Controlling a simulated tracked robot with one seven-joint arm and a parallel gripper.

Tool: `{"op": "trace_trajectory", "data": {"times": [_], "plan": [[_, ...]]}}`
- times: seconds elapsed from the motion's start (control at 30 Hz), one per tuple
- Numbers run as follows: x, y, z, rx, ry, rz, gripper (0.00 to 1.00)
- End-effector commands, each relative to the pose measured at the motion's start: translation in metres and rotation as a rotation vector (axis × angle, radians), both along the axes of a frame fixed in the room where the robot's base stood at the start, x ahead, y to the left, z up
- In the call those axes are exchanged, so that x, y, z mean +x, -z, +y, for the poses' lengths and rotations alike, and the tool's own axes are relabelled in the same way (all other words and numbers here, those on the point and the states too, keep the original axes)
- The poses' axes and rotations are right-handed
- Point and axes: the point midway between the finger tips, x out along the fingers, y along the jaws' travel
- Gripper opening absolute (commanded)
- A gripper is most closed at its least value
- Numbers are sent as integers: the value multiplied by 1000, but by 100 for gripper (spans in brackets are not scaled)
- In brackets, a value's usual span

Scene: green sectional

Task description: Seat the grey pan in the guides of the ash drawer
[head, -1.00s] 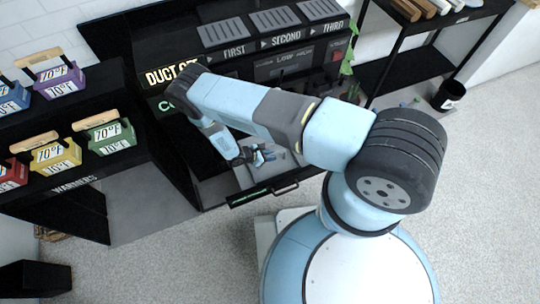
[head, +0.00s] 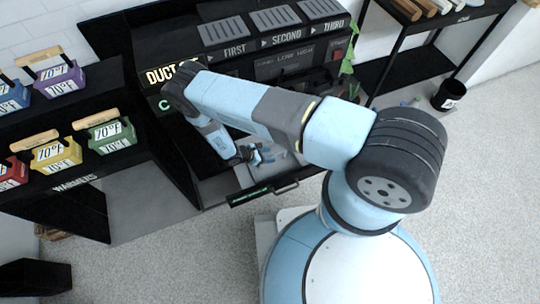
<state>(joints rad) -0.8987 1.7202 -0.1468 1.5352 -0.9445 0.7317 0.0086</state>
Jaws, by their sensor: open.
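The ash drawer (head: 263,194) is pulled out at the bottom of the black stove-like unit, with a dark front and a handle. A grey pan surface (head: 255,173) shows inside the drawer, partly hidden by my arm and gripper. I cannot tell whether it sits in the guides, which are too small to make out. My gripper (head: 262,157) is over the drawer, open, close above the grey surface. Whether it touches the pan is unclear.
The black unit (head: 278,45) with lettered slots stands behind the drawer. Warmers with coloured boxes (head: 55,153) stand at left. A black shelf (head: 410,75) and a black bin (head: 448,95) are at right.

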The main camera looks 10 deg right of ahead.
Motion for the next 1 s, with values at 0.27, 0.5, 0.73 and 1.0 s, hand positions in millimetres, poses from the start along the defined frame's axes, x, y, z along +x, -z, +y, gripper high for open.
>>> {"op": "trace_trajectory", "data": {"times": [0.27, 0.5, 0.73, 1.0], "plan": [[-11, -34, 44, 3, -2, 0, 53], [-21, -59, 75, 2, -1, 0, 53], [-25, -70, 90, 2, -1, 1, 53], [-26, -72, 92, 1, -1, 1, 53]]}}
